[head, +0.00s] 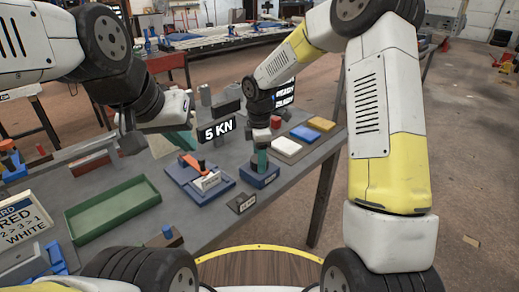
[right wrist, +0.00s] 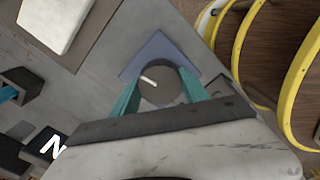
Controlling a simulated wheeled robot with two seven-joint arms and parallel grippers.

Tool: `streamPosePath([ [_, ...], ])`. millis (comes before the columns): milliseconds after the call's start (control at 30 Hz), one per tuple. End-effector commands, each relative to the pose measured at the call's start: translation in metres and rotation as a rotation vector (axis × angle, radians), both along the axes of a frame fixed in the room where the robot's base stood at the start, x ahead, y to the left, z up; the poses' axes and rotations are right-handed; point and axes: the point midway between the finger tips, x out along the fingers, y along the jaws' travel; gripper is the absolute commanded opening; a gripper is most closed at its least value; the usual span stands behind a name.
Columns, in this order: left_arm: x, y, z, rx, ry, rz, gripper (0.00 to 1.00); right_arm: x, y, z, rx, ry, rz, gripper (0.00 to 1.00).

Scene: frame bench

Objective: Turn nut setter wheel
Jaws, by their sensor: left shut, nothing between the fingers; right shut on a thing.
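The nut setter wheel (right wrist: 164,92) is a round grey disc with a white mark on its top, on a blue base (right wrist: 151,50). My right gripper (right wrist: 159,88) has its teal fingers on opposite sides of the wheel, shut on it. In the head view, my right gripper (head: 262,160) reaches down onto the blue base (head: 259,178), and its fingers and hand hide most of the wheel. My left gripper (head: 178,143) is shut and empty above the bench, to the left of the wheel.
A dark "5 KN" sign (head: 217,131) stands between the grippers. A blue fixture with orange and white parts (head: 204,180) is left of the wheel. A green tray (head: 112,209) lies at left.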

Motion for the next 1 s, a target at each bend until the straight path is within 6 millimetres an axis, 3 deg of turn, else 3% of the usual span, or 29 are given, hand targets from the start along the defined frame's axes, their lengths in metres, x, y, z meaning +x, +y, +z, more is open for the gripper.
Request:
streamPosePath([
  [1000,0.0,0.0,0.0,0.0,0.0,0.0,0.0,0.001,0.0012,0.0013,0.003,-0.004,-0.964,0.12],
])
